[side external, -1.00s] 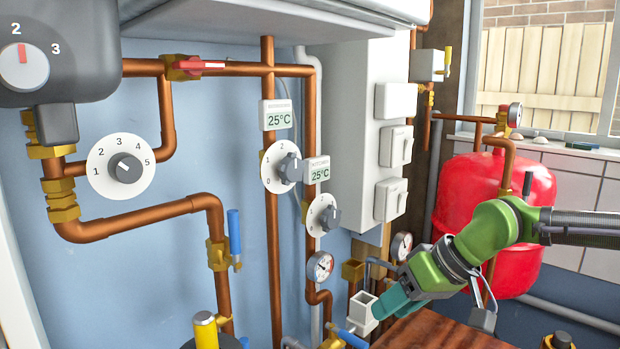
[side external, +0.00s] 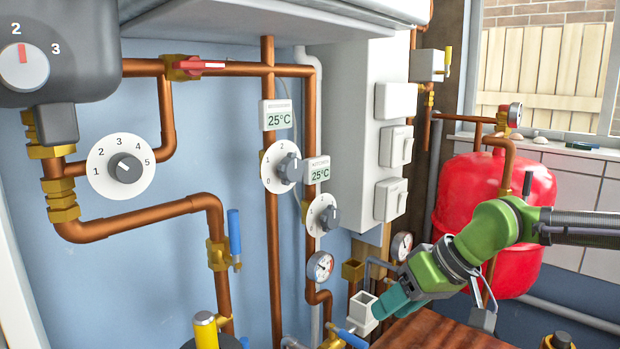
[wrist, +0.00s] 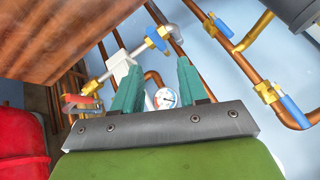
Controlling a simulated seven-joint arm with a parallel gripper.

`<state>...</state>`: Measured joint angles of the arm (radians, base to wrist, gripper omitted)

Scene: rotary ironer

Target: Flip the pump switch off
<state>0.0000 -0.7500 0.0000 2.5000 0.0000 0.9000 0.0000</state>
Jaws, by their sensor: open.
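Two white rocker switches, an upper one (side external: 396,146) and a lower one (side external: 391,200), sit on the side of a white box (side external: 350,110) on the wall. I cannot tell which is the pump switch. A similar white plate (side external: 396,100) sits above them. My gripper (side external: 384,308) is below and apart from these switches, by a small white fitting (side external: 361,308). In the wrist view my gripper (wrist: 157,72) shows two teal fingers apart with nothing held between them. The switches do not show in the wrist view.
A red tank (side external: 490,190) stands behind my arm. Copper pipes (side external: 272,220), dials and a gauge (side external: 320,266) line the blue wall. A wooden surface (side external: 440,332) lies below my gripper. Blue-handled valves (wrist: 156,38) are near the fingers. Open space lies in front of the switches.

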